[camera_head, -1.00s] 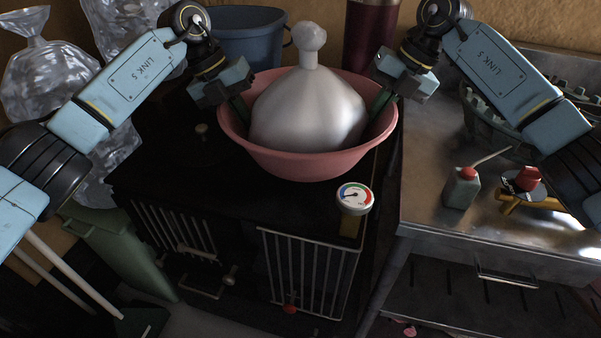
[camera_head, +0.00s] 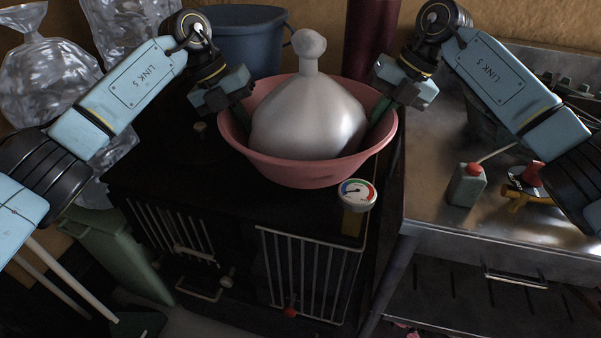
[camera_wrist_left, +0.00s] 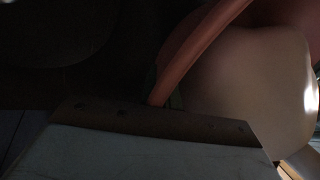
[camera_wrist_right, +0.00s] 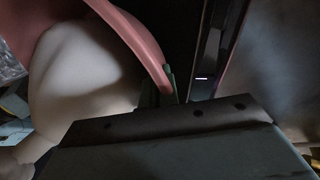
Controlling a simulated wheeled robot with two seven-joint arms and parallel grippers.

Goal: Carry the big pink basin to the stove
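The big pink basin (camera_head: 300,172) is upright over the top of the black stove (camera_head: 215,190); I cannot tell whether its base touches. A large pale, bulging bag-like thing with a knobbed neck (camera_head: 308,110) fills its middle. My left gripper (camera_head: 243,110) is at the basin's left rim, and my right gripper (camera_head: 381,110) is at its right rim. In the left wrist view the rim (camera_wrist_left: 190,55) runs into the jaws. In the right wrist view the rim (camera_wrist_right: 140,45) meets a green finger. Both grippers look shut on the rim; their inner fingertips are mostly hidden.
A blue bucket (camera_head: 245,45) and a dark red cylinder (camera_head: 371,40) are behind the basin. A green bin (camera_head: 112,250) stands at left.

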